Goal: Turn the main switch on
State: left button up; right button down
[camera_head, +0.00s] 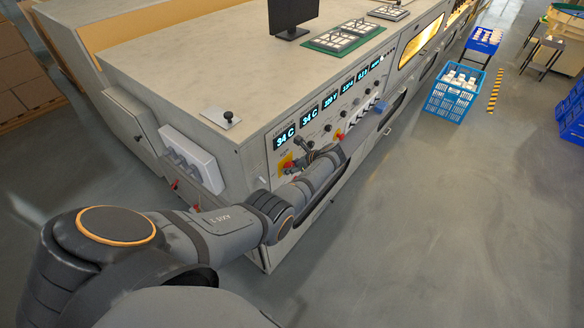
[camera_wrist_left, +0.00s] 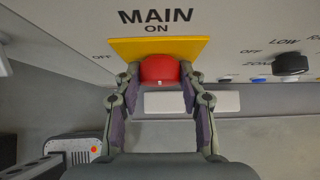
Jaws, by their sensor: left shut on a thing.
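The main switch (camera_wrist_left: 159,69) is a red knob on a yellow plate (camera_wrist_left: 190,46) under the words MAIN ON, in the left wrist view. My left gripper (camera_wrist_left: 160,84) has its two fingers on either side of the red knob and is shut on it. In the head view, the yellow plate and red of the main switch (camera_head: 287,164) show at the left end of the panel, and my left gripper (camera_head: 302,155) is in front of the panel there. How far the knob is turned cannot be told. My right gripper is not in view.
The panel carries lit displays (camera_head: 311,116) and several black knobs, one (camera_wrist_left: 290,64) right of the main switch. A black lever (camera_head: 228,116) stands on the cabinet top. Blue crates (camera_head: 447,103) stand on the floor at the right. The floor in front is clear.

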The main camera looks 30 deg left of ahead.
pick_arm(q)
jog(key=o, duration=1.1)
jog(key=shift+o, duration=0.2)
jog(key=v, duration=1.2)
jog(key=shift+s+f, duration=0.1)
